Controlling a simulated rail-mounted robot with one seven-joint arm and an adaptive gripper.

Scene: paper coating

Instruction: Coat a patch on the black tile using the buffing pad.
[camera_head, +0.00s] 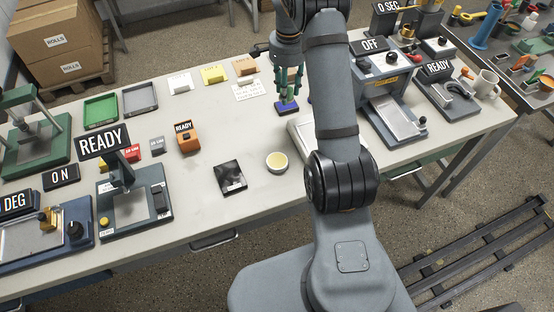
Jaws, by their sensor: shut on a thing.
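The black tile (230,177) lies flat near the front middle of the table, with lighter grey marks on its face. My gripper (288,95) points down at the back middle of the table, behind and to the right of the tile. Its green fingers are shut on a small dark blue block (287,107), which looks like the buffing pad. I cannot tell whether the pad touches the table. A small round dish (277,162) with pale yellow content stands just right of the tile, apart from it.
An orange device (187,137) marked READY and a press-like device (135,205) stand left of the tile. A pale flat item (305,133) is partly hidden behind my arm. Green (100,110) and grey (140,98) trays lie at the back left. Table around the tile is mostly clear.

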